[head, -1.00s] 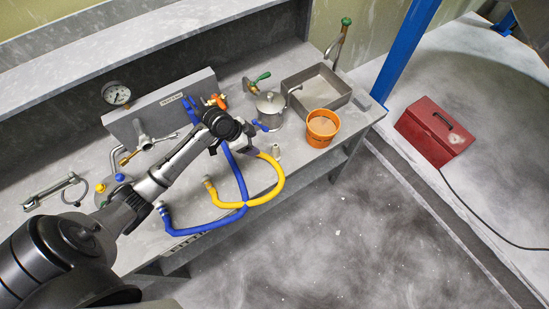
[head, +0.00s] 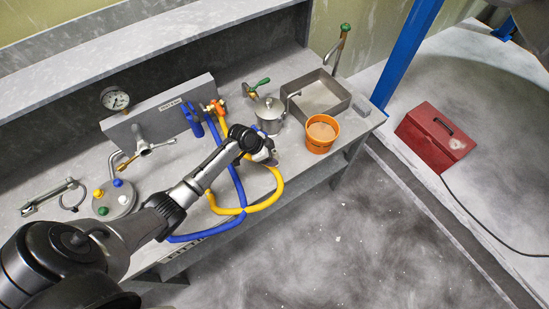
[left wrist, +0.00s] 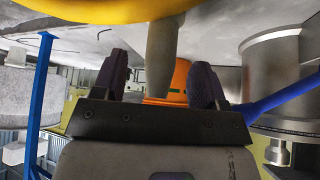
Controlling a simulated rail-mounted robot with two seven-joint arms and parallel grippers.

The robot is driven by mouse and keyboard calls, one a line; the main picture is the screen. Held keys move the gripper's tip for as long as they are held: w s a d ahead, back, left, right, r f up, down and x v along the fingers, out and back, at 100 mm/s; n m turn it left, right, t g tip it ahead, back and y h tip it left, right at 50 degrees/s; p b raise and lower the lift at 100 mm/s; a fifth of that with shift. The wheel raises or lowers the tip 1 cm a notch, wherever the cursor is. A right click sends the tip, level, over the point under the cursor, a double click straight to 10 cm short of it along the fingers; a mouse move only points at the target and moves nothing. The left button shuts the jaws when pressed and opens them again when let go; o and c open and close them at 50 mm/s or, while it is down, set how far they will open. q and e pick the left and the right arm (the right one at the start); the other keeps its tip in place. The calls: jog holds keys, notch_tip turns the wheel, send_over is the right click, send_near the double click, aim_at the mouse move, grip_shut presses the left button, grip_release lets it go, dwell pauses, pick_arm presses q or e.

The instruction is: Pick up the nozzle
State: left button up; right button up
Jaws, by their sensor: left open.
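The nozzle (left wrist: 162,55) is a grey-tan tapered piece. In the left wrist view, which looks upside down, it shows between the two dark fingers of my left gripper (left wrist: 161,62), with a gap on either side. My left gripper also shows in the head view (head: 269,157), low over the bench near its front edge, left of the orange pail (head: 321,132). The gripper is open. In the head view the gripper largely hides the nozzle. My right gripper is not in view.
A yellow hose (head: 281,183) and a blue hose (head: 238,187) lie close by the gripper. A metal pot (head: 269,115) stands just behind, a grey tray (head: 345,103) beyond the pail. A red toolbox (head: 432,138) is on the floor at right.

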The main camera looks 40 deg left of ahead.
pick_arm(q)
jog(key=shift+x, duration=1.45)
jog(key=shift+c, duration=0.4)
jog(key=c, duration=0.9)
jog(key=shift+r, duration=0.15)
jog(key=shift+c, duration=0.2)
jog(key=shift+r, duration=0.65)
notch_tip(320, 180, up, 3)
jog(key=shift+f, duration=0.15)
jog(key=s+d+r, duration=0.5)
jog(key=d+r, duration=0.1)
jog(key=d, duration=0.4)
jog(key=shift+d+r, duration=0.25)
jog(key=shift+r, duration=0.15)
